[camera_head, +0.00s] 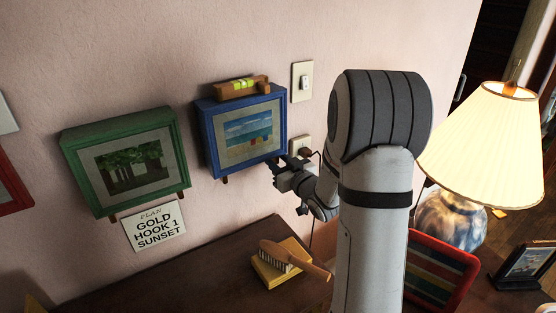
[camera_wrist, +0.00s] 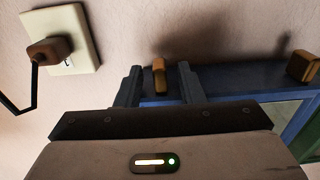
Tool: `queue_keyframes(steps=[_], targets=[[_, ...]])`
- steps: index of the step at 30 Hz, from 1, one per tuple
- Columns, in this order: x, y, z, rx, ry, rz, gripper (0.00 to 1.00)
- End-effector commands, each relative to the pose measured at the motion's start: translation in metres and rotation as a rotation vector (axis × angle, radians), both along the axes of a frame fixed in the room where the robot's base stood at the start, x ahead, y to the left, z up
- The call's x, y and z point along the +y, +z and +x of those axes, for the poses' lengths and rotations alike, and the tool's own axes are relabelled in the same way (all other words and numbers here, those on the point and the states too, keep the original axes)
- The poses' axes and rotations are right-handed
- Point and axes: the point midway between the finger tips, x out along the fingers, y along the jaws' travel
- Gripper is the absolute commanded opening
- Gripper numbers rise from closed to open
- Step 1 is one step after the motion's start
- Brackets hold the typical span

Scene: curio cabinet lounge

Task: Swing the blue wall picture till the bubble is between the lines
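The blue wall picture (camera_head: 205,137) hangs in the middle of the head view and shows a beach scene. A wooden spirit level (camera_head: 259,84) with a yellow-green vial (camera_head: 242,85) sits on its top edge. The bubble's place between the lines is too small to tell. Wooden pegs stick out under the frame; one peg (camera_head: 225,179) shows at the lower left. My gripper (camera_head: 274,170) is at the picture's lower right corner. In the wrist view my gripper (camera_wrist: 160,84) is open, its fingers on either side of a wooden peg (camera_wrist: 159,77), with gaps on both sides. The other peg (camera_wrist: 302,66) is at right.
A green picture (camera_head: 80,171) hangs to the left, above a "GOLD HOOK 1 SUNSET" card (camera_head: 154,226). A light switch (camera_head: 302,82) and an outlet with plug (camera_wrist: 73,65) are near the gripper. Below, a cabinet top (camera_head: 190,265) bears a brush (camera_head: 295,259). A lamp (camera_head: 487,140) stands right.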

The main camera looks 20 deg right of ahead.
Motion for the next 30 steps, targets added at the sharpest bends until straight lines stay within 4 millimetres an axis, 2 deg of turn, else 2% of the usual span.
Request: queue_keyframes(steps=[9,21,30], targets=[[0.0010,-0.0004,0.0032,0.000,0.000,0.000,0.34],[0.0010,-0.0003,0.0030,0.000,0.000,0.000,0.01],[0.0010,-0.0002,0.0030,0.000,0.000,0.000,0.00]])
